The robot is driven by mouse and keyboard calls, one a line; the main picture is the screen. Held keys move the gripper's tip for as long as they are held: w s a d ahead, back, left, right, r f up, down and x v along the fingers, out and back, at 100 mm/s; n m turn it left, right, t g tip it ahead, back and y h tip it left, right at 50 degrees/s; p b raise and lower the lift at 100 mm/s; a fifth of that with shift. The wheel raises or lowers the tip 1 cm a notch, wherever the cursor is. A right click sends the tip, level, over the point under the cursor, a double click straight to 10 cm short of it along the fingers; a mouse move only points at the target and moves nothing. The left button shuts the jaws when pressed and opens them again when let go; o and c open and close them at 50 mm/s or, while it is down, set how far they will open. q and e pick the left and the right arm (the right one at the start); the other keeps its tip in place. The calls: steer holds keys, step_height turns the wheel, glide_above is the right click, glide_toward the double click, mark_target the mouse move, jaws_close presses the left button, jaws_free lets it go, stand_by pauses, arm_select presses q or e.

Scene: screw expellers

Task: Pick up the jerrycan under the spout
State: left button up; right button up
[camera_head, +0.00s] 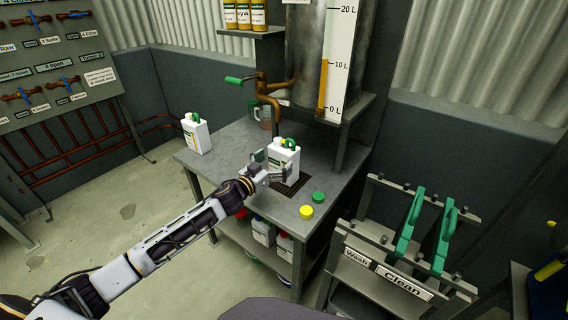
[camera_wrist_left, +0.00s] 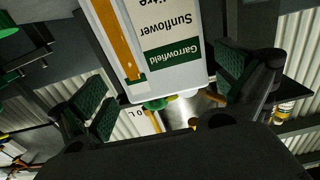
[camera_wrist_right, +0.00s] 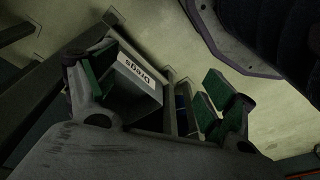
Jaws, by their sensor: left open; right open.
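The white jerrycan (camera_head: 284,160) with a green top stands upright on a dark grate in the grey bench, below the copper spout (camera_head: 272,100). My left gripper (camera_head: 270,168) is open at its near side. In the left wrist view the jerrycan (camera_wrist_left: 155,45) appears upside down between the open fingers, with a "Garrowfield Sunflower" label and an amber level strip. Gaps show between both finger pads and its sides. My right gripper (camera_wrist_right: 155,92) is open and empty, and is seen only in its own wrist view.
Another white jerrycan (camera_head: 196,133) stands at the bench's left end. A green cap (camera_head: 318,197) and a yellow cap (camera_head: 306,212) lie at right. A tank (camera_head: 305,50) rises behind. A Wash/Clean rack (camera_head: 385,270) stands right. A "Dregs" bin (camera_wrist_right: 135,90) is near my right gripper.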

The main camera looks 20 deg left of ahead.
mark_target(278, 159)
steer(key=shift+w+r, duration=0.15)
steer(key=shift+r, duration=0.05)
arm_select(q)
steer(key=shift+w, duration=0.2)
steer(key=shift+w+d, duration=0.15)
steer(key=shift+w, duration=0.2)
steer(key=shift+b+x, duration=0.3)
steer(key=shift+x, duration=0.9)
steer(key=shift+w+d, duration=0.2)
steer(key=shift+w, duration=0.65)
arm_select(e)
steer(key=r, duration=0.2)
steer(key=shift+a+r, duration=0.25)
steer(key=shift+r, duration=0.05)
steer(key=shift+s+f, duration=0.15)
steer(key=shift+s, duration=0.15)
